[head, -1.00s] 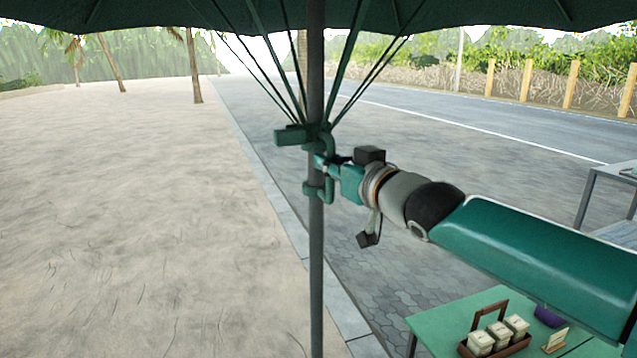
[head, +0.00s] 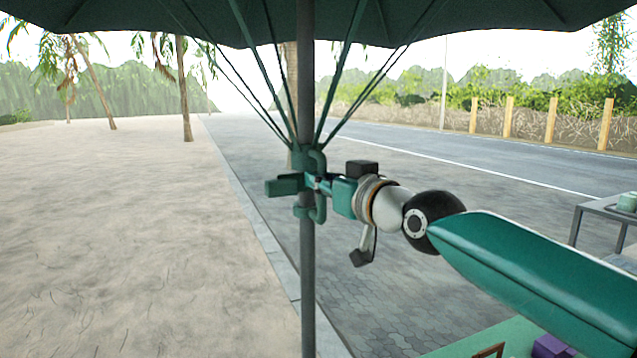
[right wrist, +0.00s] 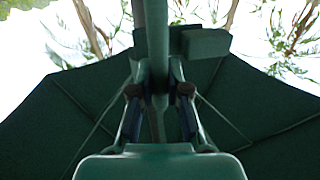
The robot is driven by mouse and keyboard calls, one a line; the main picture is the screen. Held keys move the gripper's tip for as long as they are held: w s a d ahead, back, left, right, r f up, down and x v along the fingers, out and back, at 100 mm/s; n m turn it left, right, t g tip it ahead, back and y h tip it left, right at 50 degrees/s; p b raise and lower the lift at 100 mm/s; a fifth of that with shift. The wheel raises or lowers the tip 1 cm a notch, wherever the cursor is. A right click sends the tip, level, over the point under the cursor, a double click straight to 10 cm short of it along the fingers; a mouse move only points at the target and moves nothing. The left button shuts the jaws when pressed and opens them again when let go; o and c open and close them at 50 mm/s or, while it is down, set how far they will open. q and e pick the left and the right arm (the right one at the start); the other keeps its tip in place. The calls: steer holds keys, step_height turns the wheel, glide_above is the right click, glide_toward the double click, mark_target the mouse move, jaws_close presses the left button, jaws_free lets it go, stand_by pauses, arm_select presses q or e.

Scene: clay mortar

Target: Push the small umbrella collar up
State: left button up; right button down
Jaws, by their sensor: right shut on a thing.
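The umbrella collar (head: 305,158) is a green sleeve around the grey pole (head: 307,265), with a loop-shaped handle on its right side. Thin green struts fan up from it to the dark green canopy (head: 240,32). A green block (head: 285,186) juts left from the pole at about the height of the handle's middle. My right gripper (head: 319,183) comes in from the right and is shut on the collar's handle. In the right wrist view its two dark fingers (right wrist: 160,95) close in near the pole, and the block shows above right. My left gripper is not in view.
A green table (head: 470,346) shows at the bottom right, partly behind my right arm. A grey table (head: 600,210) stands at the right edge. Sand lies open on the left and paving behind the pole. The canopy spans the top.

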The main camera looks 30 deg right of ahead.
steer(key=shift+f, duration=0.25)
steer(key=c, duration=1.1)
jaws_free()
steer(key=shift+w, duration=0.1)
steer(key=shift+c, duration=0.2)
steer(key=shift+r, duration=0.1)
steer(key=s, duration=1.2)
steer(key=shift+d, duration=0.25)
